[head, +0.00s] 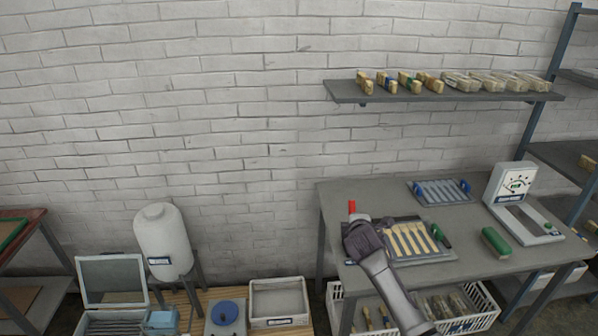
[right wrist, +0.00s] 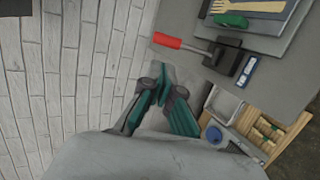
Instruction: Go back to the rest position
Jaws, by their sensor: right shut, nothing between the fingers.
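My right arm rises from the bottom of the head view over the grey workbench (head: 460,220). Its gripper (head: 362,232) is at the bench's left part, in front of a press whose red handle (head: 352,207) shows just above it. In the right wrist view the teal fingers (right wrist: 162,92) are shut with nothing between them. There the press (right wrist: 232,60) and its red handle (right wrist: 180,43) lie beyond the fingers, apart from them. Most of the press is hidden by my arm in the head view. My left gripper is not in view.
A tray of wooden utensils (head: 408,240) lies right of my gripper. A green block (head: 496,242) and a scale-like device (head: 521,205) stand farther right. A wall shelf (head: 450,97) holds bundled items. White crates (head: 470,318) stand under the bench. A white tank (head: 163,242) is at the left.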

